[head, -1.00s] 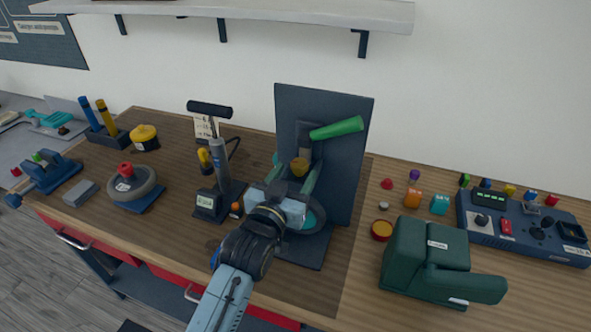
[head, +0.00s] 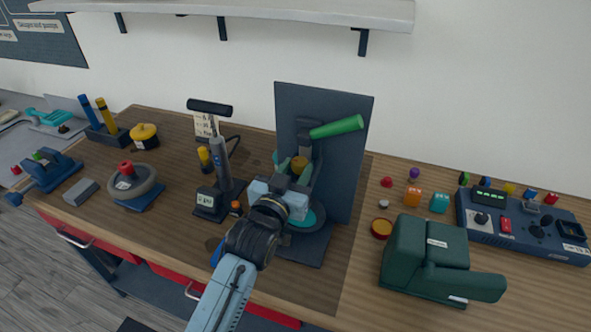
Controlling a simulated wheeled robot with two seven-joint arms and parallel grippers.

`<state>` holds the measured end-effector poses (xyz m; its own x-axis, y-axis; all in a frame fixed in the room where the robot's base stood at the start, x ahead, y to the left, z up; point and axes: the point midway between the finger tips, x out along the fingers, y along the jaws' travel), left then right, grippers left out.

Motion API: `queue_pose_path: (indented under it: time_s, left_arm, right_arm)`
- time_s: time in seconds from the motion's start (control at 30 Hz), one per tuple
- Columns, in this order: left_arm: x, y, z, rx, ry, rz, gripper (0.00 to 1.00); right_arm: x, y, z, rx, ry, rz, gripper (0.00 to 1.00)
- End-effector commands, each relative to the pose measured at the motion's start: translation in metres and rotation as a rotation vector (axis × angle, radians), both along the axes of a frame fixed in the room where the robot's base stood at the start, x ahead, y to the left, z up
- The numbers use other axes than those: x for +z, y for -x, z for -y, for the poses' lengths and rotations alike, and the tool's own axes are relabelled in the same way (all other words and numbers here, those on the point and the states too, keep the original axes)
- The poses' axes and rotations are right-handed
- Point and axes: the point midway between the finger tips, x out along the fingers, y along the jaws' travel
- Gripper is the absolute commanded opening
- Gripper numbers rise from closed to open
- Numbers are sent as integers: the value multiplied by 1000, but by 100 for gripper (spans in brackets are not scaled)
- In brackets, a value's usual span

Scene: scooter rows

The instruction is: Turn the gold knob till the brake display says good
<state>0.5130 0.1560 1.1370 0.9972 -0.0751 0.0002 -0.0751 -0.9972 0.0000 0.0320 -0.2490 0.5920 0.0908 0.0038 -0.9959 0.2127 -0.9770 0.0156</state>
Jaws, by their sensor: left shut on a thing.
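The gold knob (head: 299,165) sits on the dark upright stand (head: 345,185) in the middle of the bench, below a green lever (head: 337,127). My left gripper (head: 294,182) reaches it from the front and is shut on the knob, with the fingers partly hidden by the gripper body. A teal disc (head: 313,217) shows low on the stand behind my gripper. A small display (head: 205,199) sits on the base of the pump left of the stand; its text is too small to read. My right gripper is not in view.
The upright pump (head: 220,160) stands close on the left of my arm. A wheel (head: 135,182) lies at the left. A shelf (head: 260,12) hangs above.

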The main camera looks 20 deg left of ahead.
Motion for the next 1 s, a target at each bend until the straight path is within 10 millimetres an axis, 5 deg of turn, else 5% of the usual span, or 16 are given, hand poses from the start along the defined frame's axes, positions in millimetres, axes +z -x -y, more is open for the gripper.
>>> queue_pose_path:
  time_s: [0.53, 1.0]
  left_arm:
    - [1, -2, -8, -241, -11, -1, 11]
    - [-1, -5, -13, -486, -7, 0, 11]
  right_arm:
    - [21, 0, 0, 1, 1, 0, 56]
    - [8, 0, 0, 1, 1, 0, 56]
